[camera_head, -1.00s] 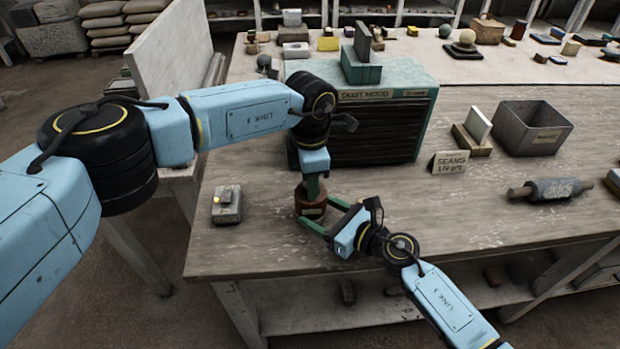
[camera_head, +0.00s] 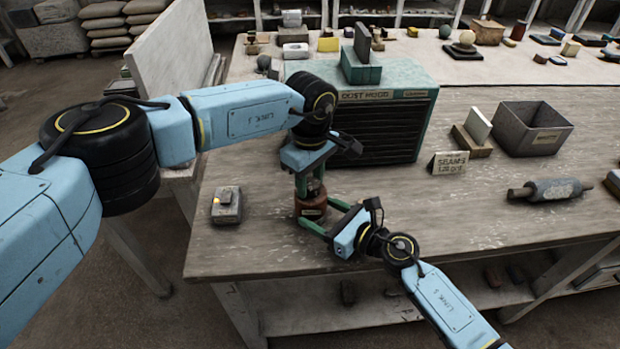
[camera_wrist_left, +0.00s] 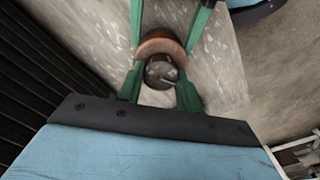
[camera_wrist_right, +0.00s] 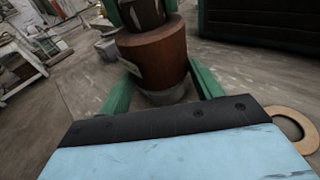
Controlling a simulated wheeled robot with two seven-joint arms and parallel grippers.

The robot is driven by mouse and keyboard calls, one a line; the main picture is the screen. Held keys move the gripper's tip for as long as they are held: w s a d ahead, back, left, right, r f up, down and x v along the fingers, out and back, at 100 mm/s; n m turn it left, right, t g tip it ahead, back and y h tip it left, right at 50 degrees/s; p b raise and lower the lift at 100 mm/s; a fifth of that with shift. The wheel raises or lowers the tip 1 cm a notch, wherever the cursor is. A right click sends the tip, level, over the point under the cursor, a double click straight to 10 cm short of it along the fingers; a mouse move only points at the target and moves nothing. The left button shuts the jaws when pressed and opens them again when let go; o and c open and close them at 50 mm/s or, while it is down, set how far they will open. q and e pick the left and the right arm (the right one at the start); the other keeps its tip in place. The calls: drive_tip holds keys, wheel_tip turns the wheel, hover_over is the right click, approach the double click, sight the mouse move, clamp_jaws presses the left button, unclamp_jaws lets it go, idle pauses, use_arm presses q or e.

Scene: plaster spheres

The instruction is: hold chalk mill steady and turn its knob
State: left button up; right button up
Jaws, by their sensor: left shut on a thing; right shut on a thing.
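The chalk mill (camera_head: 311,208) is a small reddish-brown cylinder with a pale label, upright on the bench near its front left. It also shows in the right wrist view (camera_wrist_right: 155,52). My right gripper (camera_head: 318,218) is shut around the mill's body from the front right, low down. The mill's dark knob (camera_wrist_left: 160,72) is on top. My left gripper (camera_wrist_left: 160,80) points down from above, its green fingers on either side of the knob and shut on it. In the head view the left gripper (camera_head: 310,186) partly hides the knob.
A teal dust hood (camera_head: 385,75) stands close behind the mill. A small grey box with a yellow light (camera_head: 227,205) sits to its left. A seams sign (camera_head: 448,162), an open grey bin (camera_head: 535,127) and a roller (camera_head: 552,190) are to the right. The bench between is clear.

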use_arm(q)
drive_tip(key=m, duration=0.4)
drive_tip(key=shift+d+r+m, duration=0.1)
drive_tip(key=shift+d+m, duration=0.05)
drive_tip(key=shift+m, duration=0.25)
drive_tip(key=m, duration=0.9)
drive_tip(key=shift+d+m, duration=0.1)
drive_tip(key=shift+m, duration=2)
drive_tip(key=o, duration=1)
